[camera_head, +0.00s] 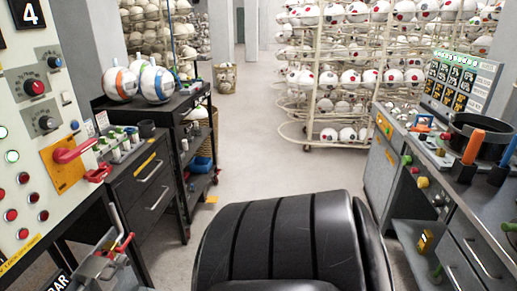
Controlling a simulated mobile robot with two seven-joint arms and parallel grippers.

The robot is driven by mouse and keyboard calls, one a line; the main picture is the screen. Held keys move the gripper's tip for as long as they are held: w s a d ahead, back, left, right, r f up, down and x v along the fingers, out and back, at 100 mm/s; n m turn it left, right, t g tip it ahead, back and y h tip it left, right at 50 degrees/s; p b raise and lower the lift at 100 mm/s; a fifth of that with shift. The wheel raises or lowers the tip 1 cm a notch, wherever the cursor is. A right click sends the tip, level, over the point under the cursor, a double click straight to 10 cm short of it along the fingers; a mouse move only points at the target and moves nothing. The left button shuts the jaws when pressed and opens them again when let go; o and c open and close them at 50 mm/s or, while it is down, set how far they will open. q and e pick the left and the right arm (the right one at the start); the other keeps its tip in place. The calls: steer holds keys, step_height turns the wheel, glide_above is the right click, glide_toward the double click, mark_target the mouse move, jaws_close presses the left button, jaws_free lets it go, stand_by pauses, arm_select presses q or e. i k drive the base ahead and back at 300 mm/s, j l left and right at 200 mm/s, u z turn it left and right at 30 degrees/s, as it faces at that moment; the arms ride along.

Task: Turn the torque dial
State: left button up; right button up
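A control panel (18,130) stands at the left edge of the head view, its face turned toward me. It carries a red-capped dial (34,87) on a grey scale plate and a black dial (47,122) on a similar plate below it. A small blue knob (54,61) sits above and to the right of the red one. The dial labels are too small to read, so I cannot tell which is the torque dial. Neither of my grippers is in view.
At right is a workbench (478,215) with tools. Ball racks (318,95) stand behind. Grey floor (242,150) is clear between.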

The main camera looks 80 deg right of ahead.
mark_target(438, 202)
steer(key=z, duration=3.9)
